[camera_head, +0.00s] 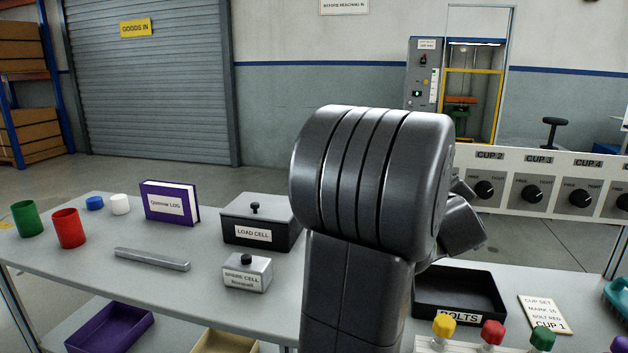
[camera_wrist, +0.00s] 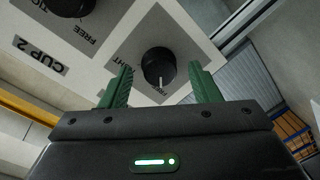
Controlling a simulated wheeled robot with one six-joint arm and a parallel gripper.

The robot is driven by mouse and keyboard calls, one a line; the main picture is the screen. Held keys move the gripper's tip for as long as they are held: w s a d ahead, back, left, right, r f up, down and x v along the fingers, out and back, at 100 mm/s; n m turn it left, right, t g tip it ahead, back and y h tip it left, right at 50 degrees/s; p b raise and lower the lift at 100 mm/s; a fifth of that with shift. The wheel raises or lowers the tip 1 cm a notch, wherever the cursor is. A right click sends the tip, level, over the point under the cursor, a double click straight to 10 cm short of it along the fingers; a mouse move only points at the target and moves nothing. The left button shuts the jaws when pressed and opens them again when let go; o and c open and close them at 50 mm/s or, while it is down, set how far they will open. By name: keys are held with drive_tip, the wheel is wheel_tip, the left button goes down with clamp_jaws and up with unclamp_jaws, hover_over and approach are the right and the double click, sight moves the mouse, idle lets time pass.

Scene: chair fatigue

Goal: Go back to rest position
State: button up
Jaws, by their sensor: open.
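My gripper (camera_wrist: 161,74) shows in the wrist view with its two green fingers apart. A black round knob (camera_wrist: 158,68) with a pale pointer line appears between the fingers, on a grey panel plate. How far the fingertips are from the knob is unclear. A CUP 2 label (camera_wrist: 40,57) is to the left, and part of another knob (camera_wrist: 72,5) is at the top left. In the head view my dark arm fills the middle and hides the gripper.
The white knob panel (camera_head: 545,204) stands at the right behind the table (camera_head: 75,263). On the table are a load cell box (camera_head: 258,221), a BOLTS tray (camera_head: 460,290), a purple book (camera_head: 171,203), and red (camera_head: 68,229) and green (camera_head: 27,218) cups. Coloured knobs line the front right.

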drive_tip(key=m+t+p, duration=0.1)
drive_tip(key=m+p, duration=0.8)
drive_tip(key=m, duration=0.2)
drive_tip(key=shift+f, duration=0.1)
drive_tip(key=shift+m, duration=0.3)
drive_tip(key=shift+y, duration=0.4)
